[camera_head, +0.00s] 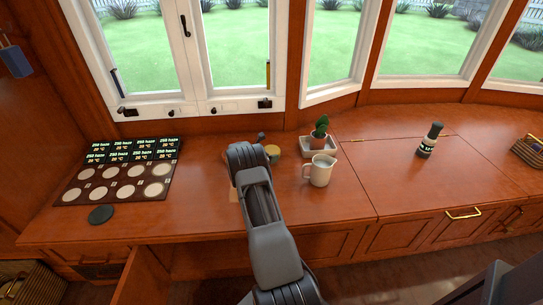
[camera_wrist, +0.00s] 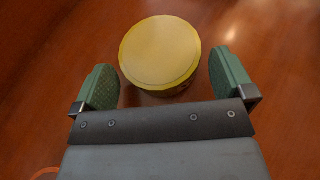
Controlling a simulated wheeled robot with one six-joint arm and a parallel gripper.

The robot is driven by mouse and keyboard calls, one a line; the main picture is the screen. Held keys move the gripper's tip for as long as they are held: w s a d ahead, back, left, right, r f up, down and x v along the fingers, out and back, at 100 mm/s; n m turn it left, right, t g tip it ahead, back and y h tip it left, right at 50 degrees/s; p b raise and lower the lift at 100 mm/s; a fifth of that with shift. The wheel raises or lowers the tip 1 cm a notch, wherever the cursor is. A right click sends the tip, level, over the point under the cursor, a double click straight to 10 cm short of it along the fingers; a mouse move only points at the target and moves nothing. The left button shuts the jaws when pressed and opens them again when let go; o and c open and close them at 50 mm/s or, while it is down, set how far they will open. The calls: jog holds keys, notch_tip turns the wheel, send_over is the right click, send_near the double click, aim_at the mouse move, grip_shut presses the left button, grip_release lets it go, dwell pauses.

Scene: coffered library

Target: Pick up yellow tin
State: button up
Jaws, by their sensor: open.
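The yellow tin (camera_wrist: 160,52) is round with a flat pale-yellow lid. It stands on the wooden counter, and in the wrist view it lies just beyond and between my two green finger pads. My gripper (camera_wrist: 164,82) is open, with one finger on each side of the tin's near part and a visible gap on both sides. In the head view the tin (camera_head: 273,151) shows just right of my arm's end, partly hidden by it. My fingers are hidden behind the arm there.
A board with pale discs (camera_head: 122,172) and a dark coaster (camera_head: 101,215) lie left. Windows line the back.

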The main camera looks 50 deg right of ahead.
jog(key=shift+x, duration=1.1)
jog(key=shift+c, duration=0.2)
jog(key=c, duration=0.8)
jog(key=shift+r, duration=0.1)
